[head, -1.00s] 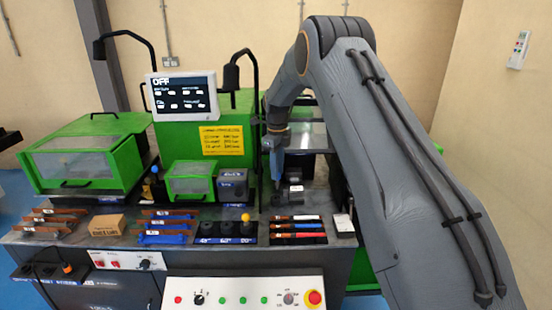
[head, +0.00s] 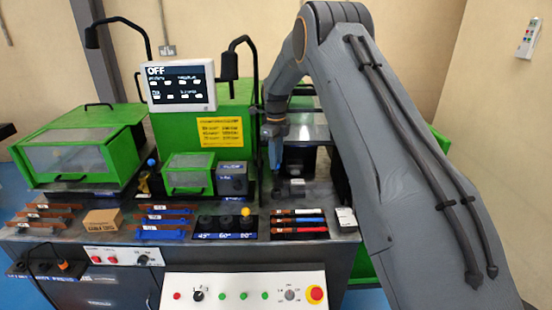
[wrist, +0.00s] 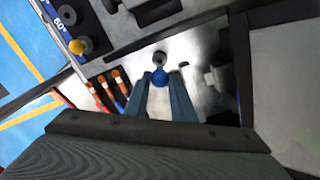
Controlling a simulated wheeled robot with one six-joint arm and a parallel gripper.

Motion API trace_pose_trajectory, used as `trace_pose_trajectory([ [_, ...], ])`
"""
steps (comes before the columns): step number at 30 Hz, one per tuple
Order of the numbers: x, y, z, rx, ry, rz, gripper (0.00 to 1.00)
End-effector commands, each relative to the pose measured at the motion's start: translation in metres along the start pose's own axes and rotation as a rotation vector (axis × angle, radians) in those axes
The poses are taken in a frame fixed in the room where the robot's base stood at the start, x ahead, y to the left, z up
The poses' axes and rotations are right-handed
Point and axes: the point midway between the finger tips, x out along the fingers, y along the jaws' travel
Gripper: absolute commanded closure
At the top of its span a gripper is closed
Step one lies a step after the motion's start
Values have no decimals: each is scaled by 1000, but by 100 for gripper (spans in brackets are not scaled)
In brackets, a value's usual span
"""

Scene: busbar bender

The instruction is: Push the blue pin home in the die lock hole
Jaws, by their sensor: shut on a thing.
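The blue pin (wrist: 160,77) shows in the wrist view as a round blue head between my fingertips. My gripper (wrist: 160,82) is shut on it, with one blue-grey finger on each side. A small grey round part (wrist: 159,58) lies just beyond the blue head; I cannot tell whether it belongs to the pin or the die. The die lock hole is not visible. In the head view my gripper (head: 275,168) points down at the bender's bed, right of the green housing. The pin cannot be made out there, and its depth cannot be told.
Several marker-like tools (head: 298,225) lie in front of the gripper. A die rack with a yellow knob (head: 245,211) stands to their left. A grey fitting (wrist: 218,79) is close to the right finger. A dark block (head: 232,178) stands left of the gripper.

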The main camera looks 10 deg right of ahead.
Motion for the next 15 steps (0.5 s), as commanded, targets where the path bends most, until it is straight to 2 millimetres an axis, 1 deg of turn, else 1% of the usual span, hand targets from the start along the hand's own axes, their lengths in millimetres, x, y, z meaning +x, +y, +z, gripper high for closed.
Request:
trace_pose_trajectory([
  [9,29,1,1,-2,1,1,100],
  [15,45,1,1,-2,0,0,100],
])
